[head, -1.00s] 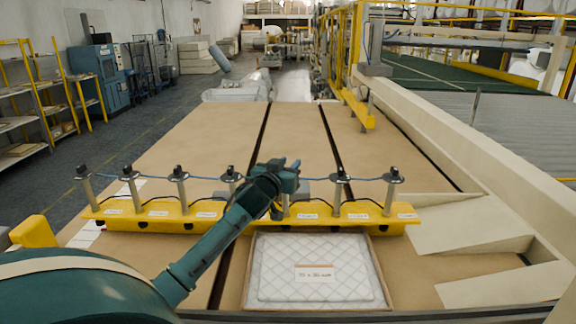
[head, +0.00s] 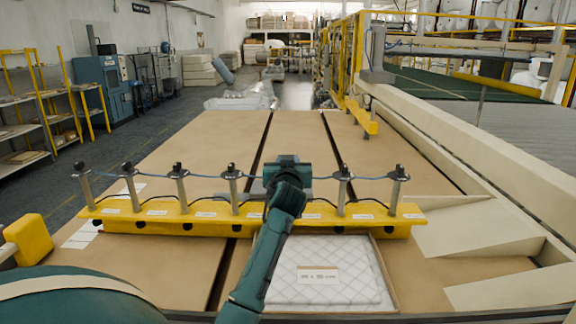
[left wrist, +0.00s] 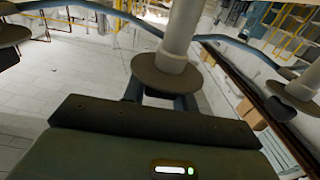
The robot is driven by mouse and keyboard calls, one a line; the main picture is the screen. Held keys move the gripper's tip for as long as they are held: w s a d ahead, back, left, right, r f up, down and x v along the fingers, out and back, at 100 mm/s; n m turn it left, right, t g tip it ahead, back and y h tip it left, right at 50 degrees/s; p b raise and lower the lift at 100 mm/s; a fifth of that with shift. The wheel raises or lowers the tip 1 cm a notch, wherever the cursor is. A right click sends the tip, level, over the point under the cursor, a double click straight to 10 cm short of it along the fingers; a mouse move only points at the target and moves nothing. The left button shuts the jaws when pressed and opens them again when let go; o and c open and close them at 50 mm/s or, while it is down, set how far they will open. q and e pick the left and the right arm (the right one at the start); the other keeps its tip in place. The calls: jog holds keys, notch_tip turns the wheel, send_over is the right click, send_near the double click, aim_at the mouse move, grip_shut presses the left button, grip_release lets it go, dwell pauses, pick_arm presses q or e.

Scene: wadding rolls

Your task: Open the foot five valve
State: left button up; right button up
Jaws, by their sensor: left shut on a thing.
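A yellow bar (head: 215,226) lies across the table with a row of upright grey valve posts, each with a dark disc and knob on top. The fifth post from the left is hidden behind my left gripper (head: 288,162) in the head view. The fourth valve (head: 233,186) stands to its left and the sixth valve (head: 342,190) to its right. In the left wrist view the fifth valve's post (left wrist: 182,32) and round disc (left wrist: 165,76) sit right before my left gripper (left wrist: 160,98), which is shut on its knob, mostly hidden. My right gripper is not shown.
A blue hose (head: 205,177) links the valve tops. A quilted pad (head: 345,270) with a label lies in a shallow tray in front of the bar. A yellow railing (head: 352,90) stands at the back right.

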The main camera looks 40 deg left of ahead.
pick_arm(q)
jog(key=o, duration=1)
jog(key=shift+c, duration=0.2)
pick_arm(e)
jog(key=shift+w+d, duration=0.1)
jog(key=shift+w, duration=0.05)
pick_arm(q)
jog(key=b+v, duration=0.2)
jog(key=v, duration=1.1)
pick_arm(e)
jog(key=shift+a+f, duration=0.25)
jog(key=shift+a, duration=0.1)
pick_arm(q)
jog(key=shift+s+d, duration=0.1)
